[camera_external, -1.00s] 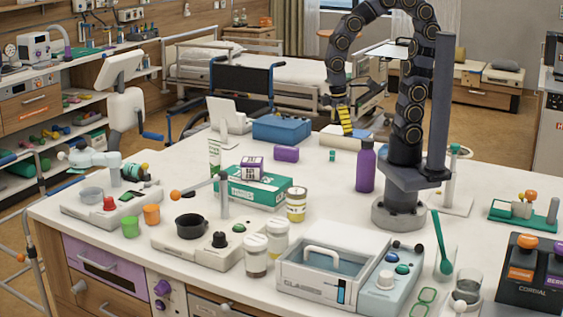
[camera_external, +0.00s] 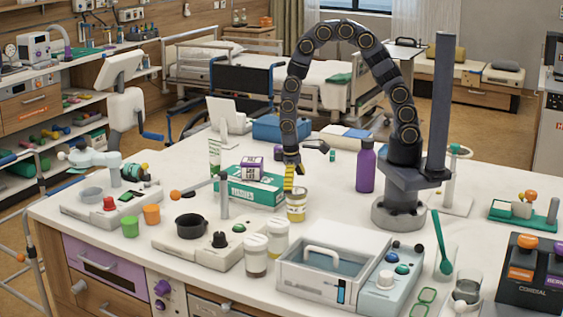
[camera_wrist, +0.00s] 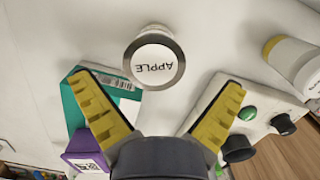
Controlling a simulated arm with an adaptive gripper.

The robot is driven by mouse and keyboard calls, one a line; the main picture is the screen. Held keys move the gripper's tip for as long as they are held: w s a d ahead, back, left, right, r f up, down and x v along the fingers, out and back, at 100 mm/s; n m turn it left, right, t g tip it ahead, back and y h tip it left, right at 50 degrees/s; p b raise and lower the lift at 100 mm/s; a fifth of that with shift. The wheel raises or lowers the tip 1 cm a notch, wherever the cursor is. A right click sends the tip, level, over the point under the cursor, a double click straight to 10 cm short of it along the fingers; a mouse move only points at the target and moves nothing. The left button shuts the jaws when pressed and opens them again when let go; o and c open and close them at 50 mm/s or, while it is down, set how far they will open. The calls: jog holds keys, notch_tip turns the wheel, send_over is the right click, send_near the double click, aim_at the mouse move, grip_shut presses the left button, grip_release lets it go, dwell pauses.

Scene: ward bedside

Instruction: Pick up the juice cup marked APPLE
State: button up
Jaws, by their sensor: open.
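The juice cup marked APPLE (camera_wrist: 154,60) shows in the wrist view from above, its round white lid reading APPLE upside down. In the external view a yellow-labelled cup with a pale lid (camera_external: 296,207) stands upright on the white table, just below my gripper (camera_external: 289,182). In the wrist view my gripper (camera_wrist: 158,92) is open, its two yellow fingers spread wide. The lid lies beyond the line between the fingertips, and nothing is between the fingers.
A teal box (camera_external: 255,190) with a purple carton (camera_external: 252,168) on it stands left of the cup. Two white-lidded jars (camera_external: 256,258) (camera_external: 278,238) stand in front. A panel with a black pot (camera_external: 190,226) is at front left. A purple bottle (camera_external: 365,167) stands right.

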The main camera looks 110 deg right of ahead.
aim_at(296, 191)
jog(key=f, duration=0.4)
jog(key=shift+s+d+f, duration=0.15)
jog(key=shift+s+f, duration=0.2)
jog(key=shift+f, duration=0.05)
jog(key=c, duration=1.1)
jog(key=shift+c, duration=0.3)
